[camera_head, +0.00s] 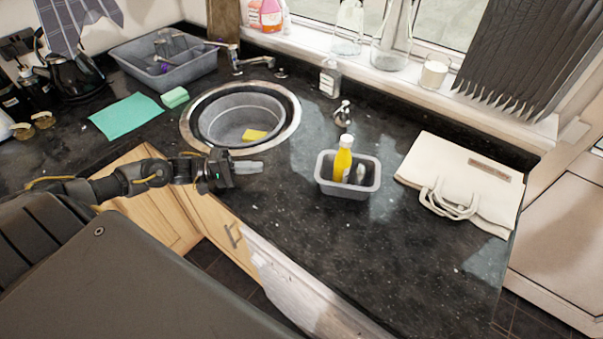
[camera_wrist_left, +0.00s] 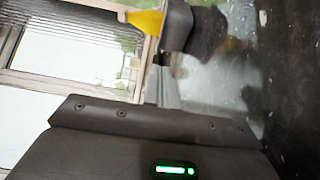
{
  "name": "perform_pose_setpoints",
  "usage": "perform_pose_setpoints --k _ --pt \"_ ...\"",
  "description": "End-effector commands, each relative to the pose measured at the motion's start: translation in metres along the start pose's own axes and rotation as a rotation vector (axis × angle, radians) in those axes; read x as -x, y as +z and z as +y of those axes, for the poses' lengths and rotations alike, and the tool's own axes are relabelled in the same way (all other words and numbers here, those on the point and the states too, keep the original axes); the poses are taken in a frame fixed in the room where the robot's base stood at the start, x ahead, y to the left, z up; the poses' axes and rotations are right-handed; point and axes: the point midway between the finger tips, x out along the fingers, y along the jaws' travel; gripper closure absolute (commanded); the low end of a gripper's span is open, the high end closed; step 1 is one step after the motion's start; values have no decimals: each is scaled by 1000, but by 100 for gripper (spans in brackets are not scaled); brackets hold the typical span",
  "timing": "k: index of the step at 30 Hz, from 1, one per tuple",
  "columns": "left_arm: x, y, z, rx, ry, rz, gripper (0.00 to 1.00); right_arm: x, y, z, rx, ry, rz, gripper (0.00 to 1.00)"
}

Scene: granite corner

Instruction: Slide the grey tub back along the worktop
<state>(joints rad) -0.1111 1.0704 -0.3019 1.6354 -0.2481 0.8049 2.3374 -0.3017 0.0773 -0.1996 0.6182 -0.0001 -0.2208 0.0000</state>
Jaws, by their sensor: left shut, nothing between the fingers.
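The grey tub (camera_head: 345,191) stands on the dark worktop (camera_head: 300,215), right of the sink. A yellow bottle (camera_head: 343,160) stands upright in it beside a small greyish item (camera_head: 360,173) that I cannot identify. My left gripper (camera_head: 262,167) is shut and empty. It is left of the tub in the head view, near the worktop's front edge, with a clear gap between them. In the left wrist view, part of the tub (camera_wrist_left: 178,25) and the yellow bottle (camera_wrist_left: 146,20) show sideways at the top. My right gripper is not in view.
A cream bag (camera_head: 460,180) lies right of the tub. A soap dispenser (camera_head: 342,113) and a clear bottle (camera_head: 330,78) stand behind it. The round sink (camera_head: 188,125) is to the left, with a yellow sponge (camera_head: 254,135) inside. The worktop in front of the tub is bare.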

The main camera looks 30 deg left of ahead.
Motion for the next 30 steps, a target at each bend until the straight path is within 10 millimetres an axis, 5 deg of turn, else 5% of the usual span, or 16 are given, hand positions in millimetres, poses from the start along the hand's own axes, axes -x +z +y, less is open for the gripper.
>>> perform_pose_setpoints --k 18,30 --pt "-103 2 6 0 2 1 100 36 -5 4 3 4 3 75" --pt "-126 28 1 0 1 3 100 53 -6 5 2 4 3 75"
